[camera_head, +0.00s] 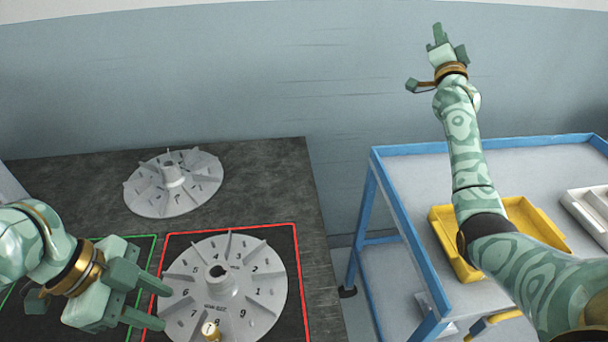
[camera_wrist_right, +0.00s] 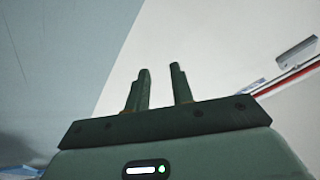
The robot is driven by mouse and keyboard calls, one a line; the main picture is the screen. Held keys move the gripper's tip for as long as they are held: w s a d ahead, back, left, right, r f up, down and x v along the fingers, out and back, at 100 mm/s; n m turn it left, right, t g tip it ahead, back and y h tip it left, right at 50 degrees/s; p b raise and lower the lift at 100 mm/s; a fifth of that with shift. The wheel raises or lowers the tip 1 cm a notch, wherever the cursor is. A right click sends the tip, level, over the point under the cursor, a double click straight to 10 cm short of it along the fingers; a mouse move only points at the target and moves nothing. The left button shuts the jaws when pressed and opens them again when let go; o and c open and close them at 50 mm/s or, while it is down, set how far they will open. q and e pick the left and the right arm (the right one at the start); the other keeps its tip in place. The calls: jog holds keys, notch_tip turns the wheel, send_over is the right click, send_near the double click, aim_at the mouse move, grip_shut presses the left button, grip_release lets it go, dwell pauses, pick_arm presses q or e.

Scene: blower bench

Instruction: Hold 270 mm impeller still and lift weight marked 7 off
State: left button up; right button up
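A grey finned impeller (camera_head: 254,270) with numbered sectors and a central hub lies inside the red outline on the dark bench. A small brass weight (camera_head: 211,332) sits on its near side, between the numbers 7 and 9; its own marking is too small to read. A second impeller (camera_head: 196,189) lies farther back. I cannot read which is 270 mm. My left gripper (camera_head: 163,307) is open at the left rim of the near impeller, with its fingertips at or over the edge; contact is unclear. My right gripper (camera_head: 449,42) is raised high above the cart, open and empty in the right wrist view (camera_wrist_right: 162,88).
A green outline (camera_head: 147,240) marks the bench left of the red one (camera_head: 296,260), partly hidden by my left arm. A blue-framed cart (camera_head: 400,240) stands right of the bench, across a gap. It carries a yellow tray (camera_head: 445,244) and a white tray (camera_head: 590,218).

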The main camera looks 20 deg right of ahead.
jog(key=w+a+n+y, duration=0.4)
jog(key=a+y, duration=0.1)
jog(key=a, duration=0.5)
jog(key=w+a+r+n+g+y, duration=0.1)
jog(key=w+a+n+y, duration=0.3)
jog(key=a, duration=0.5)
jog(key=w+a+n+y, duration=0.3)
jog(key=a+n+y, duration=0.2)
jog(key=a, duration=0.5)
jog(key=s+a+f+n+g+y, duration=0.1)
jog(key=s+a+n+g+y, duration=0.2)
jog(key=a, duration=0.5)
jog(key=s+a+f+n+g+y, duration=0.1)
jog(key=a+n+g, duration=0.2)
jog(key=a+n, duration=0.3)
jog(key=s+a+f+n+g+y, duration=0.1)
jog(key=s+a+n+g+y, duration=0.15)
jog(key=a, duration=0.65)
jog(key=s+a+f+n+g+h, duration=0.2)
jog(key=s+a+f+n+g, duration=0.5)
jog(key=s+a+n, duration=0.35)
jog(key=n+g+h, duration=0.4)
jog(key=n+h, duration=0.3)
jog(key=n, duration=0.3)
send_over(226, 272)
notch_tip(226, 272, down, 9)
notch_tip(226, 272, down, 16)
jog(key=shift+r, duration=0.15)
